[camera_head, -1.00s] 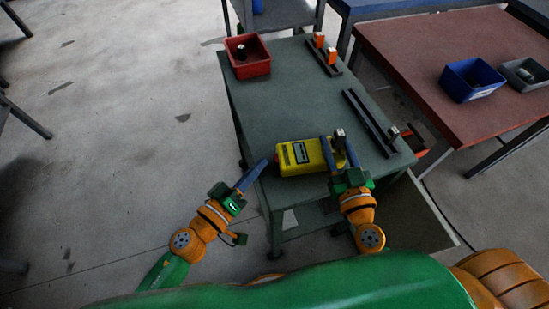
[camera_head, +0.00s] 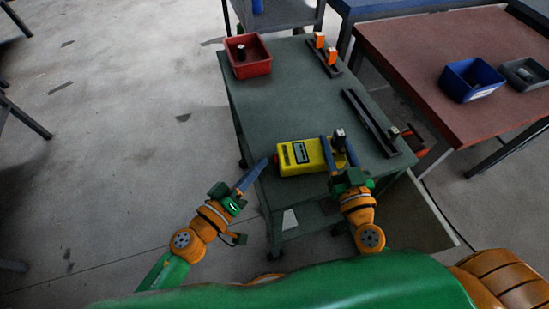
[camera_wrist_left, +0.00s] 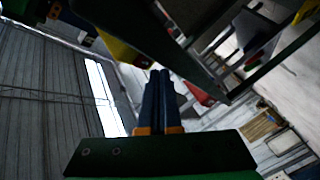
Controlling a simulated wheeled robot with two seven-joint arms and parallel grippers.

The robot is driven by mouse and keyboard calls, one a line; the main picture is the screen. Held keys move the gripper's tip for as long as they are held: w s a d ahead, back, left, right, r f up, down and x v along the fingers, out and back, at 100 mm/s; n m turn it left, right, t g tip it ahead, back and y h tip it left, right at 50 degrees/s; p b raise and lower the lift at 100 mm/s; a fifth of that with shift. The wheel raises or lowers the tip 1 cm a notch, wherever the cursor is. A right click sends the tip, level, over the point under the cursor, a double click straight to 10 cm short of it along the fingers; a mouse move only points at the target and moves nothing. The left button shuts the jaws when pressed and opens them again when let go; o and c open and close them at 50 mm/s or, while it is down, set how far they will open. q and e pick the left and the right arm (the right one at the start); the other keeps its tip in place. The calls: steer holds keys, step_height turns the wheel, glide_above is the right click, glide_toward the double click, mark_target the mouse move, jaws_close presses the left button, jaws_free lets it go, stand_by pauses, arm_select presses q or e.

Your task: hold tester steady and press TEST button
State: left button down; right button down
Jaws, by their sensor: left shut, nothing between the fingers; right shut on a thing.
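The yellow tester (camera_head: 311,156), with a small grey display, lies near the front edge of the green table. My right gripper (camera_head: 334,152) is shut on the tester's right part, one blue finger on each side. My left gripper (camera_head: 264,163) is shut and empty, its fingertips just left of the tester's left end, at the table's edge. In the left wrist view the shut blue fingers (camera_wrist_left: 158,95) point up, and a yellow part of the tester (camera_wrist_left: 115,42) shows to their upper left. I cannot make out the TEST button.
A red bin (camera_head: 247,57) holding a dark item stands at the table's far left. Two dark rails (camera_head: 371,122) lie on the right side, one with orange blocks (camera_head: 332,55). A brown table (camera_head: 420,60) with a blue bin (camera_head: 471,79) stands at right. The table's middle (camera_head: 290,100) is clear.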

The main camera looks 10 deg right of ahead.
arm_select(q)
steer(key=shift+d, duration=0.1)
steer(key=shift+d, duration=0.35)
steer(key=shift+d, duration=0.45)
stand_by(0.9)
steer(key=shift+a, duration=0.85)
steer(key=a, duration=0.5)
stand_by(1.7)
